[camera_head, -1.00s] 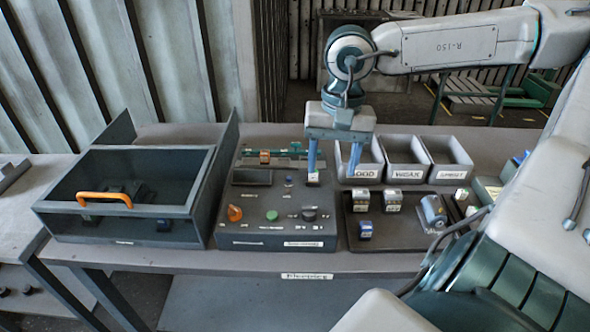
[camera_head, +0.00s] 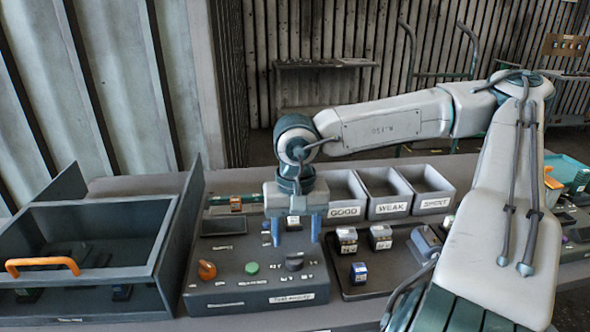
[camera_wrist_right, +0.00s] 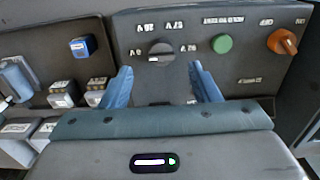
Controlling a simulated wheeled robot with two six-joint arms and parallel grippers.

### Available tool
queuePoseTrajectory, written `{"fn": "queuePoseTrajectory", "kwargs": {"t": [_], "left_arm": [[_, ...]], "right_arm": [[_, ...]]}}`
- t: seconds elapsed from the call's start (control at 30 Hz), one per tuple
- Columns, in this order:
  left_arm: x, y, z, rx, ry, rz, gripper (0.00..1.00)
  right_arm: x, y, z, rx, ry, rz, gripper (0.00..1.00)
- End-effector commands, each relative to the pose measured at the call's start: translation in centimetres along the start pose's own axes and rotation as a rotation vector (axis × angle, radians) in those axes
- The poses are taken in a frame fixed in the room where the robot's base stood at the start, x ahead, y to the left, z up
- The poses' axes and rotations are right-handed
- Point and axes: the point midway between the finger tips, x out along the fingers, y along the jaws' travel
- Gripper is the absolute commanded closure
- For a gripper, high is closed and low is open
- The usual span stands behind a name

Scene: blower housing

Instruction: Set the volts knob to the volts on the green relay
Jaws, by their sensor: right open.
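The volts knob looks to be the dark round knob (camera_head: 294,262) on the sloped test console (camera_head: 225,295); it also shows in the right wrist view (camera_wrist_right: 161,53), with small printed marks around it. My right gripper (camera_head: 294,232) is open and empty, pointing down above the console, behind the knob in the head view. In the right wrist view its blue fingers (camera_wrist_right: 164,86) are spread to either side of the knob's line, apart from it. I cannot pick out a green relay for certain. My left gripper is not in view.
An orange knob (camera_head: 207,270) and a green button (camera_head: 252,268) share the console. To its right, a dark tray holds a blue relay (camera_head: 358,272) and white-labelled relays (camera_head: 381,237). Bins marked GOOD (camera_head: 345,211), WEAK and SHORT stand behind. An orange-handled box (camera_head: 100,302) stands left.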

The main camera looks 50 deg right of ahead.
Motion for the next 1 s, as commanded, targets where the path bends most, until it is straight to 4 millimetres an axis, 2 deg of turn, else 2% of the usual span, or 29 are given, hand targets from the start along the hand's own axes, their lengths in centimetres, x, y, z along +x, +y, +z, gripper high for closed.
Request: {"fn": "queuePoseTrajectory", "kwargs": {"t": [0.13, 0.3, 0.5, 0.77, 1.0], "left_arm": [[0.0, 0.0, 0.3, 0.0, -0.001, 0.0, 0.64], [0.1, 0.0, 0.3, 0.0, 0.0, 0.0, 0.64], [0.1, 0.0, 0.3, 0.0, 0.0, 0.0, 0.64], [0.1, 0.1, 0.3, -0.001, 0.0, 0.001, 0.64], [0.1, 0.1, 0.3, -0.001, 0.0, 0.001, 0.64]], "right_arm": [[3.0, 0.0, 0.2, 0.0, -0.007, 0.0, 0.44], [5.0, 0.0, 0.1, 0.0, -0.003, 0.002, 0.44], [5.8, 0.0, 0.1, 0.0, -0.001, 0.0, 0.44], [5.9, 0.0, 0.0, 0.0, 0.0, -0.001, 0.44], [5.8, 0.0, 0.0, 0.0, 0.0, -0.001, 0.89]]}}
